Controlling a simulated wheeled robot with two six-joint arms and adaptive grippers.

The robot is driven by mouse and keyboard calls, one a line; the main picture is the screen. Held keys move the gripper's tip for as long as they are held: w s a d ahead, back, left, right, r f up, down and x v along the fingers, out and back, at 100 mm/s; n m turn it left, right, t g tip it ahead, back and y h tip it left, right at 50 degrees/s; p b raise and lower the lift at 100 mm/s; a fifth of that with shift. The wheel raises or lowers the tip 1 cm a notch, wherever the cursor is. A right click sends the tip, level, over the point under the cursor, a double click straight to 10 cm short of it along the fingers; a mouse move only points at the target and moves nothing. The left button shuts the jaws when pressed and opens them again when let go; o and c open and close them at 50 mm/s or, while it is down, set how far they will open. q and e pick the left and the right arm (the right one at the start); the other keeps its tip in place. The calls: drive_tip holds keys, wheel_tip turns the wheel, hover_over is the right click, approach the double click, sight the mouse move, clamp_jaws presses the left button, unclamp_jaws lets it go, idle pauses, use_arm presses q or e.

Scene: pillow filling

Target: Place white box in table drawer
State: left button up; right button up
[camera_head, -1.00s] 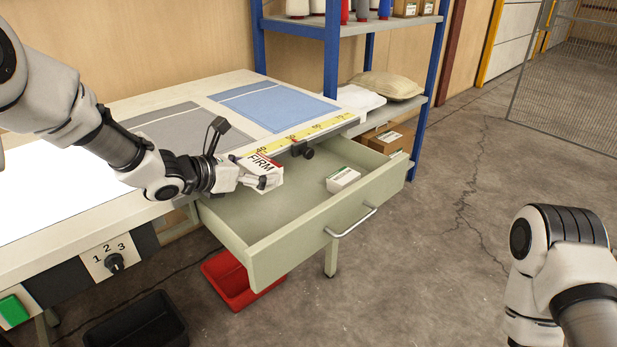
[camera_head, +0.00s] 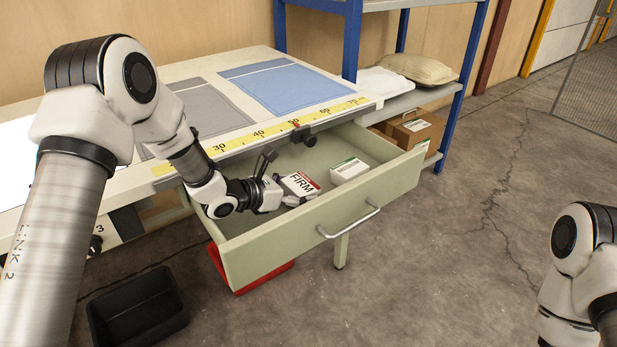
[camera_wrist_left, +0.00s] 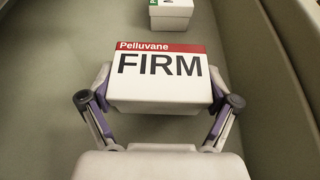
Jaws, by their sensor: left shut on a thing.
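The white box (camera_head: 299,184) has a red band and the word FIRM; it also shows large in the left wrist view (camera_wrist_left: 160,78). My left gripper (camera_head: 288,199) is shut on it, with a finger on each side (camera_wrist_left: 160,100). The box is inside the open table drawer (camera_head: 262,262), low between its walls; I cannot tell whether it touches the drawer floor. A second white box with a green band (camera_head: 349,170) lies in the drawer, just beyond the held box and apart from it. My right gripper is not in view; only part of my right arm shows at the right edge.
The table top (camera_head: 222,62) with a yellow ruler strip (camera_head: 262,134) overhangs the drawer's back. The drawer handle (camera_head: 349,221) faces the open floor. A red bin (camera_head: 268,277) and a black bin (camera_head: 138,315) stand below. A blue-post shelf (camera_head: 352,40) stands beyond.

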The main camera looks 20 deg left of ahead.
sight(300, 172)
use_arm(q)
drive_tip(key=w, duration=0.7)
drive_tip(key=shift+d+r, duration=0.25)
drive_tip(key=shift+w+f, duration=0.15)
drive_tip(key=shift+f, duration=0.55)
drive_tip(key=shift+f, duration=0.1)
drive_tip(key=o, duration=0.9)
drive_tip(key=shift+o, duration=0.2)
